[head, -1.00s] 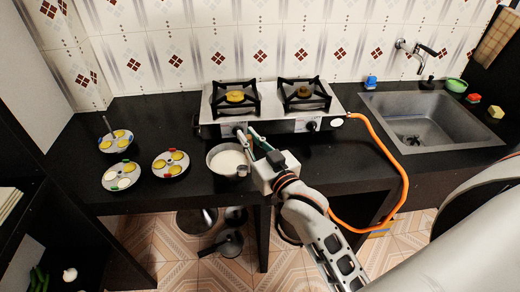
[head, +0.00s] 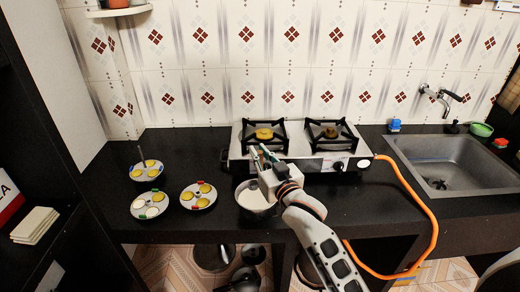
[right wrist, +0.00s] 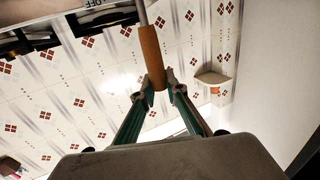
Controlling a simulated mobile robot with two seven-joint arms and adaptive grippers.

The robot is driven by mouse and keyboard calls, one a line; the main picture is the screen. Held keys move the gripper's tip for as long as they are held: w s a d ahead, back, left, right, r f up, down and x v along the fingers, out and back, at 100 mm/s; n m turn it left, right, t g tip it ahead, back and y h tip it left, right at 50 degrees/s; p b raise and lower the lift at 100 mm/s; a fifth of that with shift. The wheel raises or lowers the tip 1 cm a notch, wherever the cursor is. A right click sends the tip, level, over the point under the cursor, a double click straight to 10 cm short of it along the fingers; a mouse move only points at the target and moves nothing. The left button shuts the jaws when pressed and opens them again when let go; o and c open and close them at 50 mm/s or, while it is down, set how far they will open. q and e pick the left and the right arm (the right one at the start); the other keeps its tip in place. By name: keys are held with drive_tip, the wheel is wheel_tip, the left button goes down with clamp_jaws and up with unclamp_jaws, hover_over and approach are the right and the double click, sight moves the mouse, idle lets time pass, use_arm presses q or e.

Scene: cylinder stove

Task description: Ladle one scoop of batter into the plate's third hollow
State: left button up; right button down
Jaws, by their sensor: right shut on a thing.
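My right gripper (head: 262,155) is shut on the brown handle (right wrist: 152,58) of the ladle, whose metal shaft (right wrist: 142,12) runs on past the top of the right wrist view. The ladle's bowl cannot be made out. The gripper is above and behind the pot (head: 241,203) of white batter (head: 250,198), and my wrist covers the pot's right part. Three round hollowed plates stand to the left. The front-left plate (head: 135,214) has one yellow-filled hollow and paler ones. The right plate (head: 186,203) and back plate (head: 134,174) show several yellow fillings. My left gripper is out of view.
The two-burner stove (head: 300,165) stands behind the pot, with an orange hose (head: 412,195) curving down at its right. The sink (head: 440,165) is at far right. A dark wall unit (head: 40,150) bounds the left. Bare black counter lies between plates and stove.

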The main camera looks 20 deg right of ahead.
sight(253, 185)
drive_tip(key=shift+f+b, duration=0.3)
drive_tip(key=shift+f, duration=0.5)
wheel_tip(253, 185, down, 2)
drive_tip(key=shift+f+b, duration=0.1)
drive_tip(key=shift+b, duration=0.4)
drive_tip(key=shift+f, duration=0.3)
drive_tip(key=shift+f+b, duration=0.7)
drive_tip(key=shift+f, duration=0.25)
drive_tip(key=shift+f+b, duration=0.3)
drive_tip(key=shift+f, duration=0.35)
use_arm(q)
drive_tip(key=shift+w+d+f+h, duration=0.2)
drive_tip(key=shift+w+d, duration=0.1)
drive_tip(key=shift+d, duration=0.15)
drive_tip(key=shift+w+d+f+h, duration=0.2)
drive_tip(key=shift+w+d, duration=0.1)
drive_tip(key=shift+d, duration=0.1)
use_arm(e)
drive_tip(key=shift+f, duration=0.1)
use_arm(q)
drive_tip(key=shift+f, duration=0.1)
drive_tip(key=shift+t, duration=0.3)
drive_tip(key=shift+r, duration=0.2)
